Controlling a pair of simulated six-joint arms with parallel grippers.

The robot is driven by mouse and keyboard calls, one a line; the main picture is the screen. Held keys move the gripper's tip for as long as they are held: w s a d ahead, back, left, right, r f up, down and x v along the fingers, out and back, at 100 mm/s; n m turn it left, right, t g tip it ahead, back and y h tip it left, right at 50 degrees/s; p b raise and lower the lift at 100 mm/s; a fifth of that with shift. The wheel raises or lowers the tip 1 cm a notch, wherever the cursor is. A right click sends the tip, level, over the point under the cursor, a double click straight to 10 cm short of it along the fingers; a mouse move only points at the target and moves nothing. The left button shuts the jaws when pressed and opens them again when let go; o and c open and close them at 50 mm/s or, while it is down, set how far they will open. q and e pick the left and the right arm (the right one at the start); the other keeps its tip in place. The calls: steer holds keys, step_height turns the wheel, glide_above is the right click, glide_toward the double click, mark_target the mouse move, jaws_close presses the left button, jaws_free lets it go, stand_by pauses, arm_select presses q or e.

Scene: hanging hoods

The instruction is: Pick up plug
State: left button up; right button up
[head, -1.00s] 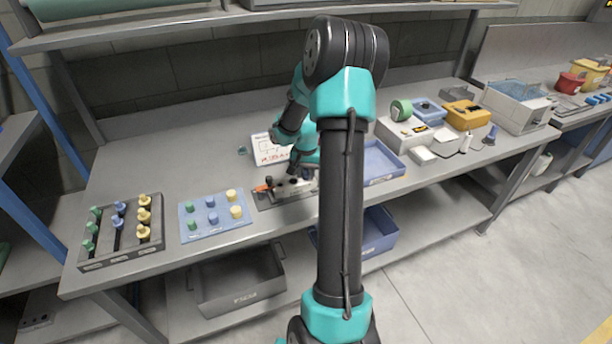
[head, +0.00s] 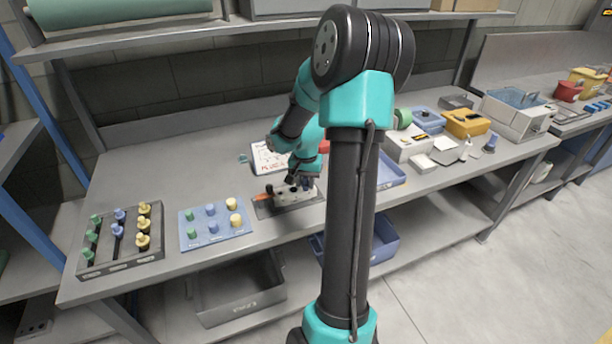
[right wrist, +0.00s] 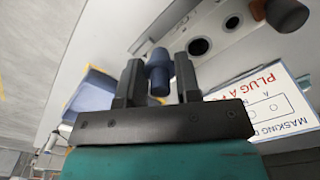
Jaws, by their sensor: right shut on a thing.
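My right gripper (right wrist: 160,75) is shut on a blue plug (right wrist: 158,62), a short stepped cylinder held between its two fingers. In the head view my right gripper (head: 305,182) hangs at the right end of a pale block (head: 287,194) on a dark plate; the plug there is too small to make out clearly. The block also shows in the right wrist view (right wrist: 222,38), with dark round holes, apart from the plug. More green, blue and yellow plugs stand on a blue board (head: 222,241) and in a dark rack (head: 125,262). My left gripper is out of view.
A white sign (head: 266,158) with red lettering stands behind the block. A blue tray (head: 388,172) lies to the right, partly behind my arm. Boxes and a yellow container (head: 466,122) are farther right. The bench is clear behind the blue board.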

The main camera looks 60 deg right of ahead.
steer(key=s+a+r, duration=0.1)
steer(key=s+a, duration=0.3)
steer(key=a, duration=0.6)
steer(key=shift+s+a, duration=0.15)
steer(key=shift+s, duration=0.05)
steer(key=shift+w, duration=0.15)
